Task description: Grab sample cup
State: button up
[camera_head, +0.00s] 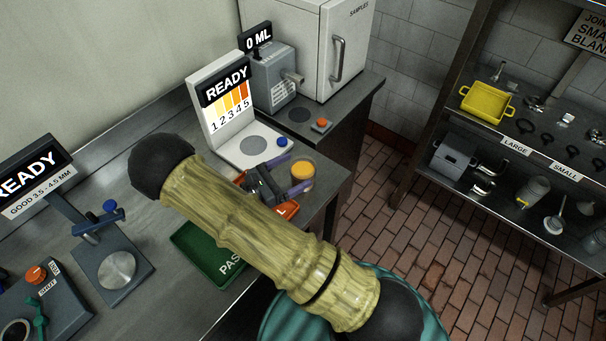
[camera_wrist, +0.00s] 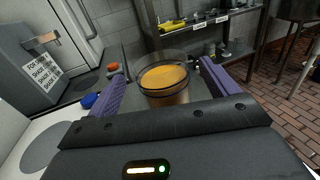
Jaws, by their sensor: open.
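The sample cup (camera_head: 304,171) is a clear round cup with orange-yellow contents, near the front right edge of the steel counter. It also shows in the wrist view (camera_wrist: 164,88), upright and centred between the two purple fingers. My gripper (camera_head: 296,172) is open, with one finger on each side of the cup. The cup's lower part is hidden behind the gripper body.
A colour-scale stand (camera_head: 226,110) reading READY stands behind my gripper, with a blue button (camera_head: 282,142). A grey dispenser (camera_head: 276,78) reads 0 ML, beside a white samples cabinet (camera_head: 330,50).

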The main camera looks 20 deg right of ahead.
aim_at(312, 162)
jog(key=p+x, duration=0.1)
jog(key=x, duration=0.2)
jog(key=shift+w+d, duration=0.1)
jog(key=shift+d, duration=0.25)
jog(key=c, duration=1.2)
